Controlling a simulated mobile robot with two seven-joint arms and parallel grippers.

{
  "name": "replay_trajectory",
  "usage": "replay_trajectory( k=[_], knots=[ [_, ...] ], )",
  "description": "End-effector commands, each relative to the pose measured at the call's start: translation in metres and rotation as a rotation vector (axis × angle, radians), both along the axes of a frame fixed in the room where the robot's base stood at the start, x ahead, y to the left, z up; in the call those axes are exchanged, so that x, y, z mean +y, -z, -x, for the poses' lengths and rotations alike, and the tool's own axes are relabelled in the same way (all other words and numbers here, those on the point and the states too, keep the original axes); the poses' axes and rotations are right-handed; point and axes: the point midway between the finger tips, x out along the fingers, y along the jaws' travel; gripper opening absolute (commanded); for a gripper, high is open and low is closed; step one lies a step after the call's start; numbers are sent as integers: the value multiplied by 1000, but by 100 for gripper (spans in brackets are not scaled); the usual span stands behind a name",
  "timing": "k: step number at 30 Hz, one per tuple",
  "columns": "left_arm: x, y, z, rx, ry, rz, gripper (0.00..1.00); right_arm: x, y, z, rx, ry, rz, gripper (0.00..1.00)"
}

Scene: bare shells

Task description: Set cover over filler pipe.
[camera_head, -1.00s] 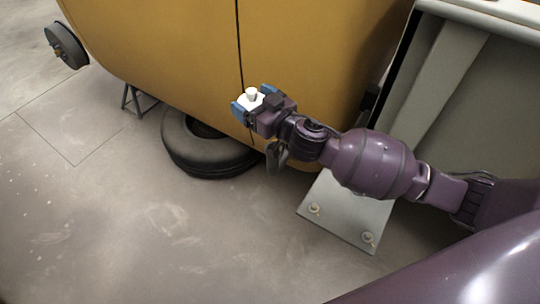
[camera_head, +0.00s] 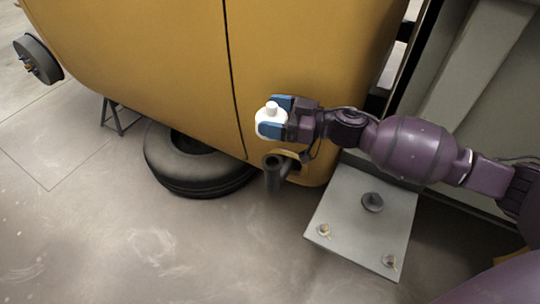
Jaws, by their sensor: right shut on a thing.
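The cover is a white, rounded piece (camera_head: 268,121) with a small knob on top. My right gripper (camera_head: 271,121), with blue fingertips, is shut on it and holds it upright in front of the yellow shell. My left gripper is not in view.
The yellow shell (camera_head: 130,60) fills the upper left. A tyre (camera_head: 195,180) lies on the floor beneath it. A grey panel (camera_head: 470,110) stands on the right. The floor at lower left is clear.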

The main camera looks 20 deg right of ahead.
Motion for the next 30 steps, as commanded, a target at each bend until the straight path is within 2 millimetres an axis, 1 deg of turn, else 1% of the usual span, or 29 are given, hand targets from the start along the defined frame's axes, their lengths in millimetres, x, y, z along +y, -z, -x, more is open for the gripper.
replay_trajectory(
  k=[1, 6, 9, 12, 17, 20, 22, 25, 27, 30],
  knots=[
    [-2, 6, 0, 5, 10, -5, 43, 0, 23, 1, 17, 1, -3, 62],
    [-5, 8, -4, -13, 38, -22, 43, 0, 59, 1, 16, 2, -2, 62],
    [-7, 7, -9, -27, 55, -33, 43, 0, 77, 1, 14, 1, -2, 62],
    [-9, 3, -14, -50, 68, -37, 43, 0, 87, 1, 9, 2, -2, 62],
    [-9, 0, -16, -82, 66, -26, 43, 0, 92, 0, 1, 0, -1, 62],
    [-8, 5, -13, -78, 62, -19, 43, 0, 104, 1, 4, 1, -1, 62],
    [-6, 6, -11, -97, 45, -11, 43, 0, 116, 1, 9, 2, -2, 62],
    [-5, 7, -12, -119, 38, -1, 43, 0, 129, 1, 8, 1, -1, 62],
    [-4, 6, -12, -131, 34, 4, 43, 0, 133, 1, 6, 2, -1, 62],
    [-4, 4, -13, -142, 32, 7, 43, 0, 133, 0, 1, 2, 0, 62]
  ],
)
